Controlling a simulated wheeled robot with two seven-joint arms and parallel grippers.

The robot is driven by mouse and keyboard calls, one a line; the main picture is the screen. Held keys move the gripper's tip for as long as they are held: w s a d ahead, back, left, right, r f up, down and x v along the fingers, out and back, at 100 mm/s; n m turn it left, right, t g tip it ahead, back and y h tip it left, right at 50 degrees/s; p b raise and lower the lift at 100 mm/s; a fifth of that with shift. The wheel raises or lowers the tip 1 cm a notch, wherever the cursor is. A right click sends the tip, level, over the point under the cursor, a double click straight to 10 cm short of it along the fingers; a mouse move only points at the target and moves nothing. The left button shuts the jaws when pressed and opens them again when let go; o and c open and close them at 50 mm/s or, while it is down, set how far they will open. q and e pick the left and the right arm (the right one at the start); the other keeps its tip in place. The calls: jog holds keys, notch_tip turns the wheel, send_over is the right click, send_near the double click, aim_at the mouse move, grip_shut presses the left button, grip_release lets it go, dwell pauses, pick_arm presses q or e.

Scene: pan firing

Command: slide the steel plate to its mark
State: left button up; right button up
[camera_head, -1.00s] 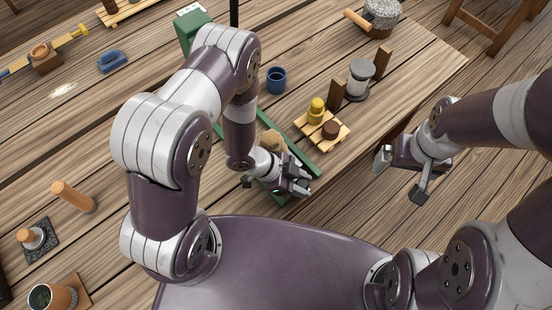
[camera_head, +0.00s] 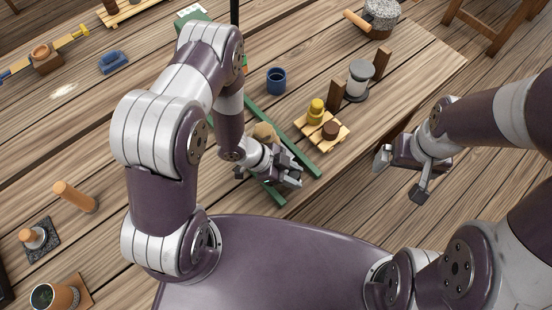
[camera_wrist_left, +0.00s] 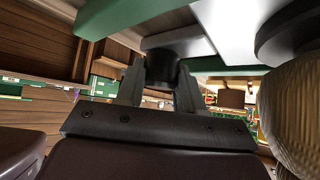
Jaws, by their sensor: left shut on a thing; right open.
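My left gripper (camera_head: 294,174) is low over the green rails (camera_head: 297,143) near the table's front edge. In the left wrist view its fingers (camera_wrist_left: 158,88) are shut on a dark round knob (camera_wrist_left: 163,67). The knob meets a grey metal plate (camera_wrist_left: 178,40), which appears to be the steel plate. In the head view my arm and gripper hide the plate and knob, and I cannot make out the mark. A rounded wooden piece (camera_head: 264,132) shows beside my left wrist, and a ribbed pale one (camera_wrist_left: 292,105) in the wrist view. My right gripper (camera_head: 399,178) is open and empty, off the table's front edge.
A small slatted stand (camera_head: 337,139) with a yellow weight (camera_head: 316,111) is right of the rails. A blue cup (camera_head: 276,80) stands behind them. A grey-lidded jar (camera_head: 360,78) stands between wooden posts.

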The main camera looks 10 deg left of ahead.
pick_arm(q)
jog(key=shift+w+a+r+p, duration=0.1)
jog(key=shift+w+a+p, duration=0.3)
jog(key=shift+w+a, duration=1.05)
jog(key=shift+w+a+r+p, duration=0.1)
jog(key=shift+w+a+p, duration=0.25)
jog(key=shift+w+a, duration=1.55)
jog(key=shift+a, duration=0.35)
jog(key=shift+w+a, duration=0.55)
jog(key=shift+a, duration=0.3)
jog(key=shift+w+a, duration=0.5)
jog(key=shift+a, duration=0.35)
jog(key=o, duration=1.1)
jog(key=shift+f, duration=0.1)
jog(key=shift+d, duration=0.2)
jog(key=shift+f, duration=0.1)
jog(key=b+v, duration=0.1)
jog(key=v, duration=1.1)
jog(key=shift+s+a+r, duration=0.1)
jog(key=shift+a+r, duration=0.1)
jog(key=shift+r, duration=0.15)
